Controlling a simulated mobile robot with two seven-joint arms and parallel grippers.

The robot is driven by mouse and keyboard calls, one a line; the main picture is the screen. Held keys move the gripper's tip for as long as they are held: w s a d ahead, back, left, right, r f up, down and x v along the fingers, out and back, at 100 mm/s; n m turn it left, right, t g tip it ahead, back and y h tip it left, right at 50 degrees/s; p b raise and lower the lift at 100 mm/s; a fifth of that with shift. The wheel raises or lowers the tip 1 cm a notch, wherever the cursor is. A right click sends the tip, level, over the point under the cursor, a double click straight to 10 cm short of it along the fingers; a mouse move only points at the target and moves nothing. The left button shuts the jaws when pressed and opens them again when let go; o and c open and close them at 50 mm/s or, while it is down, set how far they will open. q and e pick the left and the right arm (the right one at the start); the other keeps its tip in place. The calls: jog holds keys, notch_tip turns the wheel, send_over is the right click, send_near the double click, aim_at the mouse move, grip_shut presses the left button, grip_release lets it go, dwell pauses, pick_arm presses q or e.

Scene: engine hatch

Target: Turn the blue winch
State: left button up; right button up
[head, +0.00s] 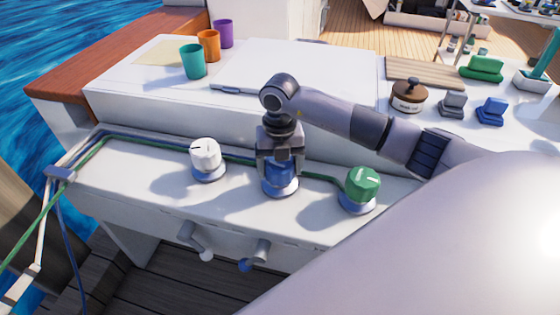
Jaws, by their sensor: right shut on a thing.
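The blue winch (280,184) stands on the white ledge, between a white winch (206,157) and a green winch (361,187). My right gripper (280,165) points down over the blue winch and is shut on its upper part. The fingers hide the top of the winch, so its marking cannot be seen. The blue winch stands upright on its pale round base. My left gripper does not show.
Teal (193,62), orange (208,46) and purple (223,33) cups stand on the raised white deck behind. Blue and green ropes run along the ledge. Handles (255,254) hang on the front face. A brown pot (409,95) stands at the right.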

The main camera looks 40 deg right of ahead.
jog(key=m+p, duration=0.2)
jog(key=m, duration=0.2)
jog(key=shift+r, duration=0.15)
jog(key=shift+m+p, duration=0.5)
jog(key=shift+m, duration=0.2)
jog(key=shift+w, duration=0.1)
jog(key=shift+m, duration=0.3)
jog(key=o, duration=1)
jog(key=shift+c, duration=0.2)
notch_tip(320, 180, up, 7)
jog(key=shift+p, duration=0.35)
